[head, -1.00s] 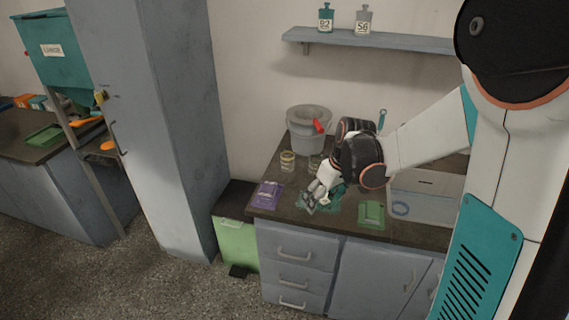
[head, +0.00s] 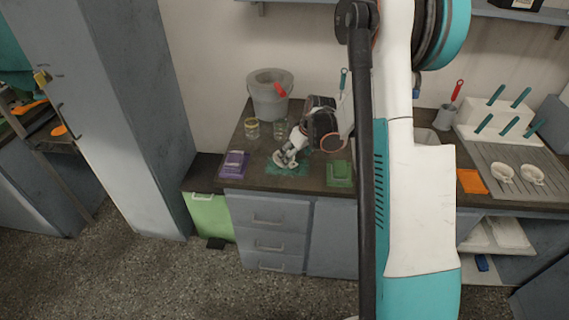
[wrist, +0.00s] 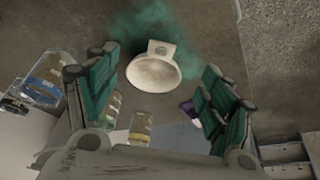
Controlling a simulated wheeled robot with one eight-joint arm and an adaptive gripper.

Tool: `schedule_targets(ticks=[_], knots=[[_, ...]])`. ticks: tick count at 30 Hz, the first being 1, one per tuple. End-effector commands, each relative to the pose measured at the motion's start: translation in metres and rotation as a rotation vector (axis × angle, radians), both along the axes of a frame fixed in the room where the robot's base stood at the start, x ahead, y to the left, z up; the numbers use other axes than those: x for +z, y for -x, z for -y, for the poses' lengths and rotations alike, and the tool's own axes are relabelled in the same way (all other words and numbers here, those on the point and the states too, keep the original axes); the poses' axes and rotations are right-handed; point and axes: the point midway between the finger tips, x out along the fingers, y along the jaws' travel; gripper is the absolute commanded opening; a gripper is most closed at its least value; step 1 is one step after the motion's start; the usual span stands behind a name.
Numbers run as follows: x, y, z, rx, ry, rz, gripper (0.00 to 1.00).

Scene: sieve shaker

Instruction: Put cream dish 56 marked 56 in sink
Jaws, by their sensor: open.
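A small cream dish (wrist: 154,73) with a flat tab lies on the counter by a green stain in the wrist view. A mark shows on the tab, too small to read. My gripper (wrist: 160,66) is open, with its green-padded fingers on either side of the dish. In the head view my gripper (head: 285,158) is low over the green-stained counter patch. Two other pale dishes, one (head: 502,173) left of the other (head: 532,175), stand on the ribbed board at right. The sink is largely hidden behind my arm; I cannot make it out clearly.
A grey bucket (head: 268,98) and glass jars (head: 252,129) stand behind my gripper. A purple item (head: 235,164) lies to its left and a green one (head: 340,174) to its right. An orange cloth (head: 470,181) lies right of my arm.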

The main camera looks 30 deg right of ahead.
Motion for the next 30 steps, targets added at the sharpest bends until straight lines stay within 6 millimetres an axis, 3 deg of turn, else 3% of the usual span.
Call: schedule_targets(ticks=[7, 15, 23, 30], knots=[[-0.015, -0.004, 0.0, 0.0, 0.0, 0.0, 0.75], [-0.05, -0.017, -0.002, 0.0, -0.001, 0.0, 0.75], [-0.052, -0.019, -0.002, 0.0, 0.0, 0.0, 0.75], [-0.052, -0.019, -0.002, 0.0, 0.0, 0.0, 0.23]])
